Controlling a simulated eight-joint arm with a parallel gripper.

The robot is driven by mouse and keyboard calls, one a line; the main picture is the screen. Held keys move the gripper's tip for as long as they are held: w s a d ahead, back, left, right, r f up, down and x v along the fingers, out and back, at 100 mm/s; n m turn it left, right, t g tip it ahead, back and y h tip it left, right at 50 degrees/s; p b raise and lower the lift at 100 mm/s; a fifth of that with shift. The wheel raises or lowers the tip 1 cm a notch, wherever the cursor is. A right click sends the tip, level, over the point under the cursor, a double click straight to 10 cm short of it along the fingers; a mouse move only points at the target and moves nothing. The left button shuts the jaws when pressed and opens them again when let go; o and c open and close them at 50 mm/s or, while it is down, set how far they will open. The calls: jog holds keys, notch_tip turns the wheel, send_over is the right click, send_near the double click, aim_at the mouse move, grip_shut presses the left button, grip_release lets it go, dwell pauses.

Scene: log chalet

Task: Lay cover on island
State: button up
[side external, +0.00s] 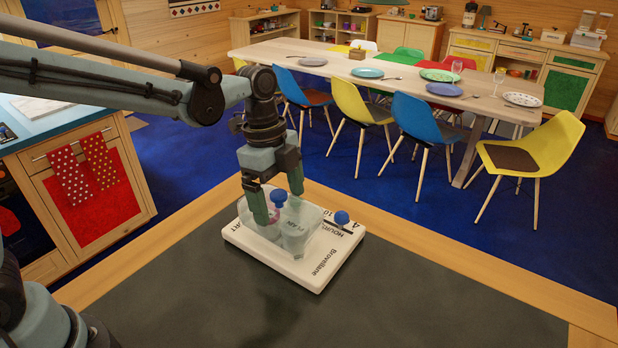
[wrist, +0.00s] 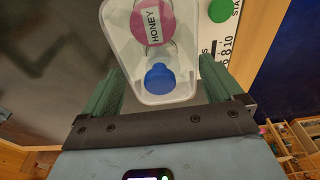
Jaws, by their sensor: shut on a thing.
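A clear, box-like cover (side external: 301,212) is at the white labelled board (side external: 310,272) in the side view. The wrist view shows the cover (wrist: 186,92) between the fingers, with a blue knob (wrist: 160,78) and a pink round piece marked HONEY (wrist: 152,22) showing on or through it. My gripper (side external: 279,200) points down, its fingers shut on the cover's two sides. I cannot tell whether the cover touches the board. The dark worktop (side external: 400,300) with a wooden edge, likely the island, lies under the board.
The worktop right of and in front of the board is bare. Beyond are chairs and a long table (side external: 300,58) with plates. A blue-topped counter (side external: 60,125) stands at the left.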

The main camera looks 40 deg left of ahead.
notch_tip(320, 180, up, 7)
jog(key=shift+d+r, duration=0.1)
jog(key=shift+r, duration=0.1)
jog(key=s+d+f, duration=0.1)
jog(key=s+d, duration=0.2)
jog(key=d, duration=0.9)
jog(key=s+d, duration=0.3)
jog(key=d, duration=1)
jog(key=shift+w+a+f, duration=0.8)
jog(key=shift+w+f, duration=0.85)
jog(key=shift+f, duration=0.2)
jog(key=shift+w+a+f, duration=0.8)
jog(key=shift+w+f, duration=0.9)
jog(key=shift+f, duration=0.2)
jog(key=shift+w+a+f, duration=0.8)
jog(key=shift+w+f, duration=0.85)
jog(key=shift+f, duration=0.2)
jog(key=shift+f, duration=0.2)
jog(key=o, duration=0.8)
jog(key=shift+c, duration=0.2)
jog(key=shift+r, duration=0.15)
